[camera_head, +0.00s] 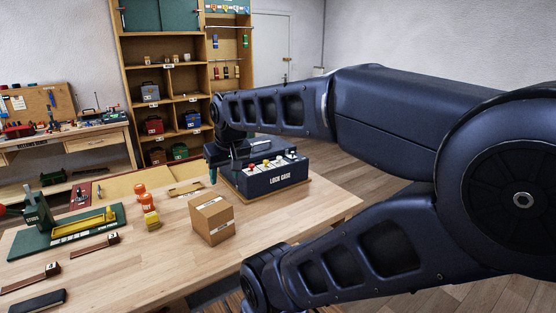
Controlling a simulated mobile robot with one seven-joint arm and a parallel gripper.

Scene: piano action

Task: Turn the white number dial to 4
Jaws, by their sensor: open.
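The dark blue case labelled "LOCK CASE" (277,179) stands on a wooden base at the far right part of the table. A row of small coloured dials sits on its sloped face. A white dial (293,156) appears to be at the right end of the row; its number is too small to read. My gripper (213,175) points down beside the case's left end, apart from the white dial. It is open and seems empty, with its fingertips only partly visible.
A cardboard box (212,220) stands in front of the case. Orange bottles (146,198) and a yellow block (152,224) stand left of it. The table's front middle is clear. A shelf (168,108) stands behind.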

